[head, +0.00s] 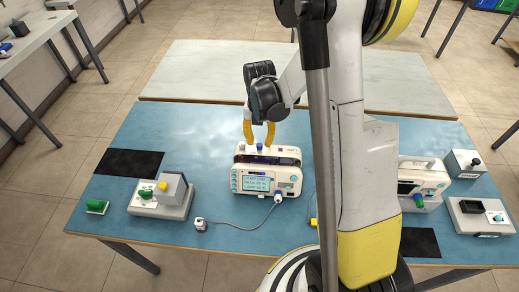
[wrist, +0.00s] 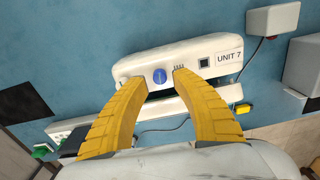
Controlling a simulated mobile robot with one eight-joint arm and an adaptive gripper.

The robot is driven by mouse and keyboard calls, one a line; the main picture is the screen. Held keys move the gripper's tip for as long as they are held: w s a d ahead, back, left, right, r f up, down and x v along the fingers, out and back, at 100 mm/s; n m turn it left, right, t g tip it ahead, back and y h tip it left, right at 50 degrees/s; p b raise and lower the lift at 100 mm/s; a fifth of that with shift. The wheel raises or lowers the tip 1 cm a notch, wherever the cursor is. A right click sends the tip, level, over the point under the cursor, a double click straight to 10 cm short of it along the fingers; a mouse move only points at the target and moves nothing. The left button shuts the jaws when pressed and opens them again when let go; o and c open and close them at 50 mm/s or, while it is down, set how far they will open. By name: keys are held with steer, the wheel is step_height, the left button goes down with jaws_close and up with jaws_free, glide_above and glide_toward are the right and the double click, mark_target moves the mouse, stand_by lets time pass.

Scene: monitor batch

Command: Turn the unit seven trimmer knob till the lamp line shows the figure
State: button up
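The unit 7 monitor (head: 240,160) is a white box with a lit screen (head: 257,184) on the blue table; its small text is unreadable. Its top bears a "UNIT 7" label (wrist: 229,57) in the wrist view. A round blue trimmer knob (wrist: 160,76) sits on that top, with a row of small dark marks (wrist: 178,67) beside it. A short blue strip (head: 257,174), perhaps the lamp line, shows above the screen; its figure is too small to read. My gripper (head: 259,146) points down over the monitor, open, its yellow fingers (wrist: 160,78) on either side of the knob with gaps visible.
A grey device (head: 176,205) and black mat (head: 128,163) are at left. Another monitor (head: 408,184) and grey boxes (head: 465,163) are at right. The blue table (head: 200,130) is bare behind the monitor.

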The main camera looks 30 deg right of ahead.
stand_by(0.3)
steer(key=shift+f+b, duration=1.1)
steer(key=shift+f, duration=0.1)
steer(key=shift+c, duration=0.5)
jaws_close()
